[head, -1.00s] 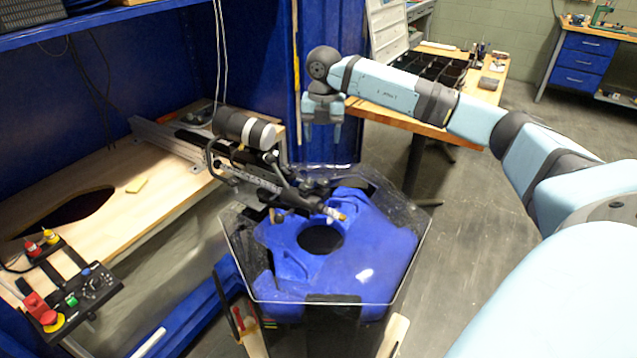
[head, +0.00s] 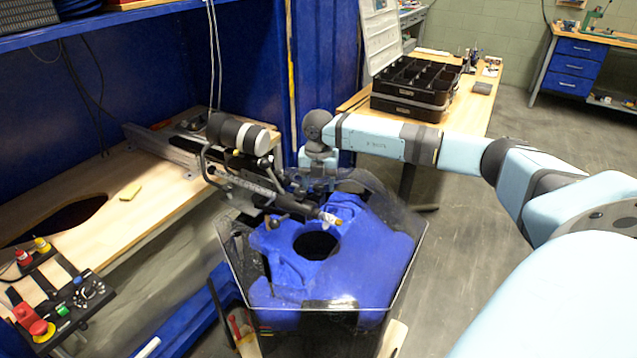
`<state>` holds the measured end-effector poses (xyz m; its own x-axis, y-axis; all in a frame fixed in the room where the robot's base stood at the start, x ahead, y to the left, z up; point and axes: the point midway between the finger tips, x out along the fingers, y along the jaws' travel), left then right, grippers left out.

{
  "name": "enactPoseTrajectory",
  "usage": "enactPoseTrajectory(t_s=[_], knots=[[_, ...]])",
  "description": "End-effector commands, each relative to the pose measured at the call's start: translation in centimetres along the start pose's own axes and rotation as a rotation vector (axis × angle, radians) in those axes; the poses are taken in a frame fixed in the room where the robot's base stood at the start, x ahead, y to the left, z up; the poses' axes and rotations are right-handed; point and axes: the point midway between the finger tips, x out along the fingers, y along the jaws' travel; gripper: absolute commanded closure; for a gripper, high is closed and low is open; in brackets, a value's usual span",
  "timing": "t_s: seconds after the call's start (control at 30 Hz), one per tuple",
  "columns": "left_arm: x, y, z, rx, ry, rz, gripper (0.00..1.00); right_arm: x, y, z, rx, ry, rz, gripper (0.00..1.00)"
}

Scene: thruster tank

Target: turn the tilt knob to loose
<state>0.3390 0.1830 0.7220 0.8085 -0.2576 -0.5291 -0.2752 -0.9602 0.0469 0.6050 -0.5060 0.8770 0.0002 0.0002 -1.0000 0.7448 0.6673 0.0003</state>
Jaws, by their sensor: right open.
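A trolling-motor-like thruster unit, with a black and white cylinder (head: 238,133) on top and a dark shaft (head: 250,196), leans over the tank (head: 395,255). A small dark knob-like part (head: 273,222) shows low on its mount. I cannot tell for certain which part is the tilt knob; the parts near my gripper are small and dark. My right gripper (head: 317,184) points down, open, beside the mount's right end above the tank's back edge. Its fingertips blend with the dark fittings, so contact cannot be told. My left gripper is not in view.
The clear-walled tank holds a blue body with a round dark opening (head: 316,245). A control box (head: 75,300) with a red button is at lower left. A wooden bench (head: 150,205) stands left. A black organizer case (head: 418,82) sits on the table behind my right arm.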

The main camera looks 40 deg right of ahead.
Motion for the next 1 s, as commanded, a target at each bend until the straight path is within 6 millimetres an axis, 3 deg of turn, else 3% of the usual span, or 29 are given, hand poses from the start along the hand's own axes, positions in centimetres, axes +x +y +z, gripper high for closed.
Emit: enactPoseTrajectory(t_s=[0.2, 0.4, 0.73, 1.0], knots=[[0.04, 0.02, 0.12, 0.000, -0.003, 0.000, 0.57, 0.01, 0.01, 0.00, 0.000, 0.000, 0.000, 0.44], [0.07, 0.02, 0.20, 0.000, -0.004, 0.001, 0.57, -0.01, 0.01, 0.00, 0.000, 0.000, 0.000, 0.90], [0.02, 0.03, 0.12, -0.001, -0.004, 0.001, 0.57, -0.06, 0.00, 0.01, -0.031, 0.000, 0.000, 0.91], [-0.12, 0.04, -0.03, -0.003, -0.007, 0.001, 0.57, -0.12, 0.01, 0.05, -0.183, 0.000, -0.001, 0.91]])
